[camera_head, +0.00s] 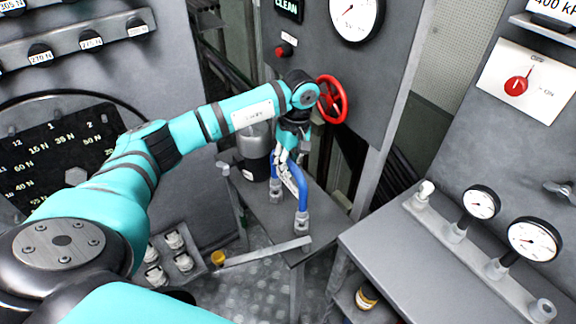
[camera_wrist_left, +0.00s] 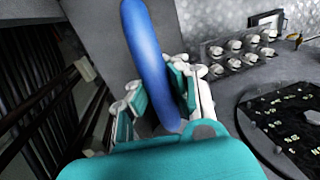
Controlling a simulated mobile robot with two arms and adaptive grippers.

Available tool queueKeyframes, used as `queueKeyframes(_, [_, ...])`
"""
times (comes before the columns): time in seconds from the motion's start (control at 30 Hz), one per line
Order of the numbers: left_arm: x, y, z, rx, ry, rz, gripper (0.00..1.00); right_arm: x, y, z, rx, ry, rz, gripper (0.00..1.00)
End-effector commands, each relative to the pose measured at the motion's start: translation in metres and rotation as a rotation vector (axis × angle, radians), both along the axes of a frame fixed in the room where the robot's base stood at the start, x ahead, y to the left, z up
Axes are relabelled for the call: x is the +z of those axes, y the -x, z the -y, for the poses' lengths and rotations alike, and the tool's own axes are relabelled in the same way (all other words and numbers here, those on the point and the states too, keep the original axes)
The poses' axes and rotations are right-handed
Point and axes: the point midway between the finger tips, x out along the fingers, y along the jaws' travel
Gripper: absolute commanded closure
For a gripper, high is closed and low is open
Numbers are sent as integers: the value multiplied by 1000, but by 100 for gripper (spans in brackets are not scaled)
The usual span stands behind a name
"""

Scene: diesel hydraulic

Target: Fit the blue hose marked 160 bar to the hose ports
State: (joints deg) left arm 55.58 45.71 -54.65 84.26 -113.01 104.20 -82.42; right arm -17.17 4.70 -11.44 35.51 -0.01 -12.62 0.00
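The blue hose (camera_head: 301,186) is a bent arch at the end of a grey bench, with a grey fitting (camera_head: 302,220) at its front foot. Its other end is partly hidden by my gripper. No pressure marking is readable on it. My left gripper (camera_head: 288,166) points down at the hose. In the left wrist view, the hose (camera_wrist_left: 147,55) runs between the two fingers (camera_wrist_left: 160,92), close to both. I cannot tell whether they press on it. The hose ports are not clearly identifiable. My right gripper is not in view.
A red handwheel (camera_head: 331,99) on the grey cabinet is close to my left wrist. A dark cylinder (camera_head: 256,150) stands behind the hose. Gauges (camera_head: 534,240) stand on the right-hand bench. White fittings (camera_head: 172,240) sit on a low rack at left.

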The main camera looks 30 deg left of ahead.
Motion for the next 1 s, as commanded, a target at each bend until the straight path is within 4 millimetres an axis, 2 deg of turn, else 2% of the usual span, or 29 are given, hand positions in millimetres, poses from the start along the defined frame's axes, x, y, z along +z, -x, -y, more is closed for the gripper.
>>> queueKeyframes(1.0, [0,0,0,0,1,2,100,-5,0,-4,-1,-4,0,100])
